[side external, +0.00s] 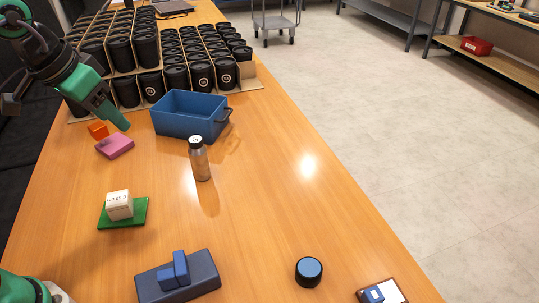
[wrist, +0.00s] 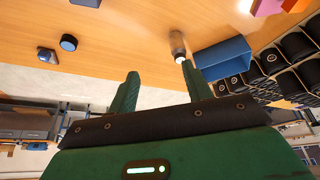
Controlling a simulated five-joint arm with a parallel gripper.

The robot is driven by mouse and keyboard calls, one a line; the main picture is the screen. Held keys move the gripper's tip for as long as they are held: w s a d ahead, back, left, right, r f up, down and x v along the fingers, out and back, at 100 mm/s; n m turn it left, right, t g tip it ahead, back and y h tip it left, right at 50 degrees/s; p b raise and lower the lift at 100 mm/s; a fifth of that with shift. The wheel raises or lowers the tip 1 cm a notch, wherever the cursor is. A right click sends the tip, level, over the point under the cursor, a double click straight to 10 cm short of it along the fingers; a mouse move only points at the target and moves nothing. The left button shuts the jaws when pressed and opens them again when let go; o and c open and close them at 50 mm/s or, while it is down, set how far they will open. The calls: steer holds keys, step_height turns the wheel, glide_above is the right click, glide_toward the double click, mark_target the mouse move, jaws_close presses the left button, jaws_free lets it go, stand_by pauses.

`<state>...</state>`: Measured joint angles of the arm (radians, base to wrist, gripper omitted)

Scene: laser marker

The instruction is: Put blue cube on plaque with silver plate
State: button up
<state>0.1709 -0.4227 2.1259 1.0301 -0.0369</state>
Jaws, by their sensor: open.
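A small blue block (side external: 373,294), which looks like the blue cube, is at the bottom right of the side view. It overlaps the left part of a brown-edged plaque (side external: 395,290) with a pale, silvery face. Both are cut by the lower picture edge, and I cannot tell how the block rests. In the wrist view the plaque (wrist: 47,55) is small at the left, with a bluish patch on it. My gripper (side external: 122,122) is at the left of the side view, above the table by the pink block, far from both. In the wrist view its fingers (wrist: 160,72) are apart and empty.
Pink (side external: 115,146) and orange (side external: 98,130) blocks, a white cube (side external: 119,205) on green, a slate block (side external: 180,280) and a black-and-blue puck (side external: 308,271) lie around.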

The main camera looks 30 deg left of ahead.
steer(key=s+a+f+n+t, duration=0.1)
steer(key=s+a+f, duration=0.4)
steer(key=s, duration=0.3)
steer(key=shift+f+n+y, duration=0.3)
steer(key=shift+f+y, duration=0.1)
steer(key=shift+f, duration=0.2)
steer(key=shift+a, duration=0.1)
stand_by(0.4)
